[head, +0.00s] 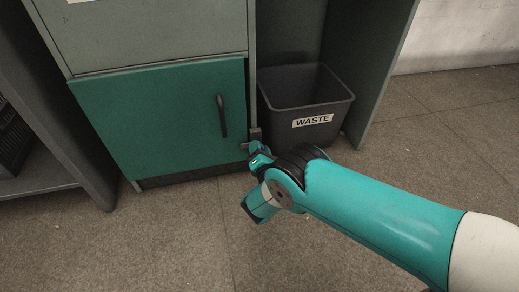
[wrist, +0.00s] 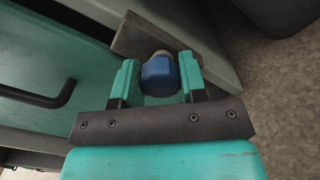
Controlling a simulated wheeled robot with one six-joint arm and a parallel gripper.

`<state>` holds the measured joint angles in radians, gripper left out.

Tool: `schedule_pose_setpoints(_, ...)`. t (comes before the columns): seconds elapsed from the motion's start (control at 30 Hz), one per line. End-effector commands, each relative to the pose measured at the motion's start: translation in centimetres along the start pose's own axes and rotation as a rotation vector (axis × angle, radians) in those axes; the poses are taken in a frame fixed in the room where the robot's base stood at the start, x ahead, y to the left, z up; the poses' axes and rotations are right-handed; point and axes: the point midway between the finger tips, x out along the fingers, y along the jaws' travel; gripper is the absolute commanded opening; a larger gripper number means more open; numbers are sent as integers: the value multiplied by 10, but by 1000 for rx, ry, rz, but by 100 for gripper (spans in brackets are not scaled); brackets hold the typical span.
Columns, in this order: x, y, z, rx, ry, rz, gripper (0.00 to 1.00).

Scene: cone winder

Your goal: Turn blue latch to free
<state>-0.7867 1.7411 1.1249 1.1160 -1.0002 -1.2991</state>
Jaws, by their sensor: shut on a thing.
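The blue latch (wrist: 159,75) shows in the wrist view as a rounded blue knob in front of a dark grey plate (wrist: 150,38) at the cabinet's edge. My gripper (wrist: 160,78) has its two teal fingers on either side of the knob and is shut on it. In the head view my gripper (head: 252,150) is at the lower right edge of the teal cabinet door (head: 150,120), and the latch is hidden there. The door looks closed in the head view.
A black door handle (head: 222,115) stands out from the door, and it also shows at left in the wrist view (wrist: 40,98). A dark waste bin (head: 290,90) labelled WASTE stands right of the door, close to my gripper. The floor in front is clear.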

Motion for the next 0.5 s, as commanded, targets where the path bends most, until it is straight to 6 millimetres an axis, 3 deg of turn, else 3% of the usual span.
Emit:
schedule_pose_setpoints(0.27,0,0,0,118,1,-1,15)
schedule_pose_setpoints(0.5,0,-1,0,323,1,-2,15)
